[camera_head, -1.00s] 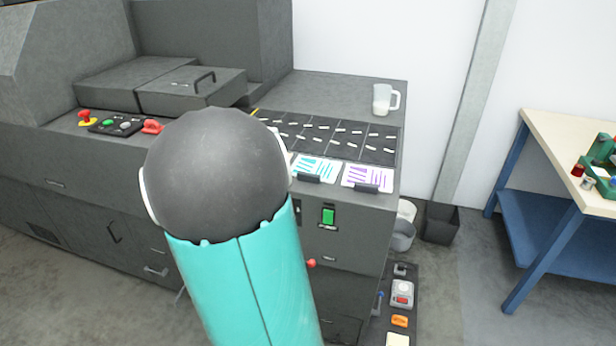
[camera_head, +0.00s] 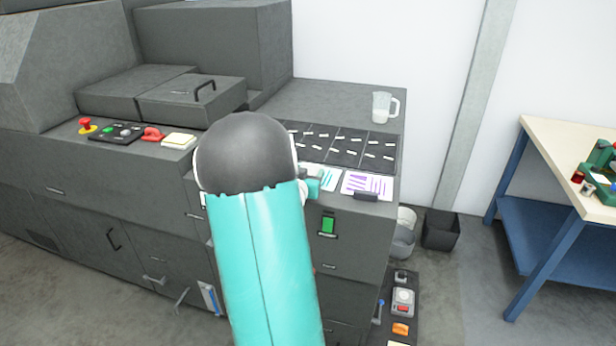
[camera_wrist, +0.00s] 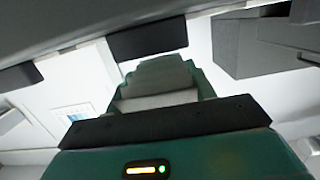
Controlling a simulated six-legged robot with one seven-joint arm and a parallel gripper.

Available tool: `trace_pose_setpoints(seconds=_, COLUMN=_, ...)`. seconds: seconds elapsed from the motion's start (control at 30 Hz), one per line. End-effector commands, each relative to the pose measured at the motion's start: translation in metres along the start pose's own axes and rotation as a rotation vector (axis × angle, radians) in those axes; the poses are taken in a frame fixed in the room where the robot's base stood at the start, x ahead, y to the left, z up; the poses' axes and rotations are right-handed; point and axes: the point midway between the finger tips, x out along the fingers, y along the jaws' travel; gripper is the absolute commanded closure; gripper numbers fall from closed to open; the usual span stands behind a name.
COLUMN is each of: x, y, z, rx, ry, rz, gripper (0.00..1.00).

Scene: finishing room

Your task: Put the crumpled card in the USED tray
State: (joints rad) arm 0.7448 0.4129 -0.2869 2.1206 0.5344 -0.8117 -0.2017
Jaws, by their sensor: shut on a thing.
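My gripper (camera_wrist: 160,84) shows from behind in the wrist view, with stepped green-grey fingers beyond its dark front edge. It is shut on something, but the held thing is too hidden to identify. In the head view my arm covers most of the gripper; a small teal part of my arm's end shows in front of the printed cards. I cannot make out the crumpled card in any view. No USED label is legible, so I cannot tell which container is the USED tray.
A dark sectioned panel (camera_head: 345,148) with small pale labels lies on the grey machine, with a purple-striped card (camera_head: 367,184) at its front. A clear jug (camera_head: 384,106) stands behind. A black bin (camera_head: 440,231) is on the floor. A blue-legged bench (camera_head: 560,150) stands at right.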

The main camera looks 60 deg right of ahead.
Motion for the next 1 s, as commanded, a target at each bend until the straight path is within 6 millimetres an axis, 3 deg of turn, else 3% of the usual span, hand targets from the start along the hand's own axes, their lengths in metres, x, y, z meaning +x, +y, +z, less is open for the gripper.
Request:
trace_pose_setpoints(seconds=0.1, x=0.002, y=0.001, z=0.012, rx=0.001, ry=0.000, rz=0.001, gripper=0.68)
trace_pose_setpoints(seconds=0.43, x=0.002, y=0.000, z=0.014, rx=0.000, ry=0.001, rz=0.001, gripper=0.68)
trace_pose_setpoints(seconds=0.47, x=0.002, y=0.000, z=0.013, rx=0.001, ry=0.001, rz=0.001, gripper=0.40)
trace_pose_setpoints(seconds=0.53, x=0.002, y=0.000, z=0.013, rx=0.001, ry=0.001, rz=0.001, gripper=0.26)
trace_pose_setpoints(seconds=0.9, x=0.001, y=0.000, z=0.009, rx=0.002, ry=0.002, rz=0.001, gripper=0.24)
trace_pose_setpoints(seconds=1.0, x=-0.010, y=-0.001, z=0.009, rx=0.002, ry=0.002, rz=-0.002, gripper=0.24)
